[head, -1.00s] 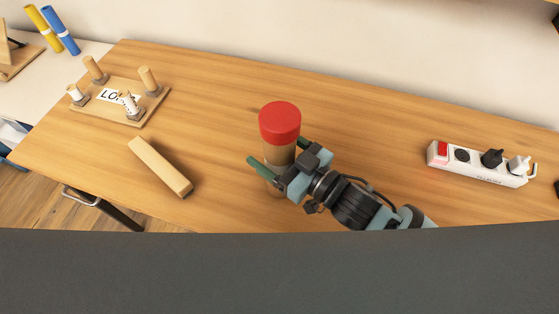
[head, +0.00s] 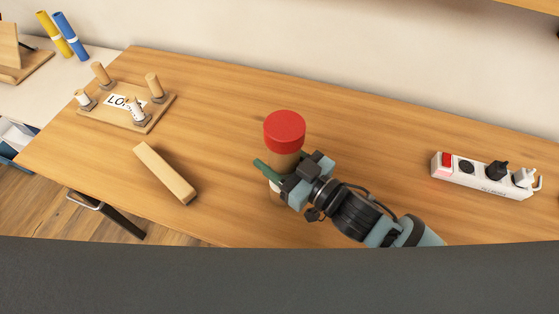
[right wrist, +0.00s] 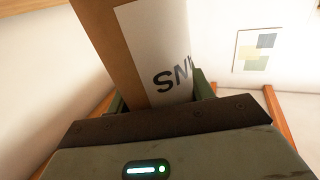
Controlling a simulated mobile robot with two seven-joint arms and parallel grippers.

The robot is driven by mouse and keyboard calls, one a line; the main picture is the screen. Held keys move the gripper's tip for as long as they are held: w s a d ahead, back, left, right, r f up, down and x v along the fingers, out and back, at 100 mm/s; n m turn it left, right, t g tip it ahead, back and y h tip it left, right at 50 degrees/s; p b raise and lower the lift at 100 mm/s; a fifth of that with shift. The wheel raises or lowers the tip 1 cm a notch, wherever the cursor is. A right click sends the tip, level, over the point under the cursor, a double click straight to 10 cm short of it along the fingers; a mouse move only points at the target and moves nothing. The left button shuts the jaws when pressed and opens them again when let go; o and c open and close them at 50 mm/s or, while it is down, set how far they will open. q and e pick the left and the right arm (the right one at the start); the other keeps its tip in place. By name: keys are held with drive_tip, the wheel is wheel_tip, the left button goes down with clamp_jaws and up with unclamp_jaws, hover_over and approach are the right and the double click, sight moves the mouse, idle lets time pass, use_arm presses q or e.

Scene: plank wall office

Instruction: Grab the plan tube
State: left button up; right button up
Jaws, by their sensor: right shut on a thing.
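The plan tube (head: 284,160) is a brown cardboard cylinder with a red cap, upright over the wooden desk in the head view. My right gripper (head: 281,174) is shut on it below the cap, with a green finger on each side. In the right wrist view the tube (right wrist: 108,42) stands between the fingers, with a white label lettered "SN" and more cut off. The tube's lower end is mostly hidden by my gripper, so I cannot tell whether it touches the desk. My left gripper is not in view.
A wooden block (head: 165,173) lies left of the tube. A pegged board (head: 148,118) with a partly hidden label stands at the desk's back left. A white power strip (head: 467,180) with plugs lies at the right. The desk (head: 225,100) behind the tube is clear.

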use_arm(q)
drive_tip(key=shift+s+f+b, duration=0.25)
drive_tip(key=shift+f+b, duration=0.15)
use_arm(e)
drive_tip(key=s+d+r, duration=0.2)
drive_tip(key=s+d, duration=0.1)
drive_tip(key=s, duration=0.4)
drive_tip(key=s+d+r, duration=0.3)
drive_tip(key=s+d, duration=0.1)
drive_tip(key=s, duration=0.3)
drive_tip(key=shift+s, duration=0.2)
